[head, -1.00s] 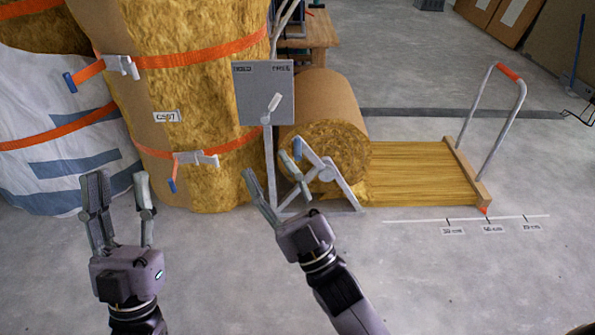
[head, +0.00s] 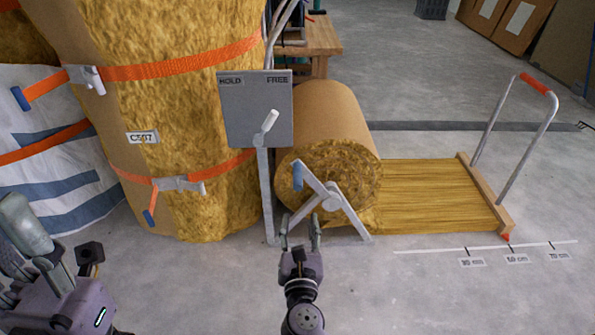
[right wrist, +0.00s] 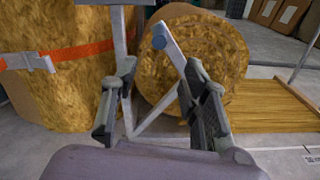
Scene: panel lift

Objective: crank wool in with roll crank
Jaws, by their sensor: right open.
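The wool roll (head: 330,125) stands in a grey stand, with a flat strip of wool (head: 430,195) running out right to a wooden end bar (head: 485,195). The roll crank (head: 316,184) has a grey arm and a blue handle (head: 297,177), which points up-left of the hub. The handle also shows in the right wrist view (right wrist: 159,40). My right gripper (head: 300,230) is open and empty, below the handle in the picture and apart from it. My left gripper (head: 60,245) is open and empty at the lower left, partly cut off.
A grey HOLD/FREE box (head: 255,105) has a white lever (head: 266,128) tilted toward FREE. Strapped wool bales (head: 175,120) stand left. A floor scale (head: 485,247) lies before the strip; the red pointer (head: 505,237) is near its middle mark. Front floor is clear.

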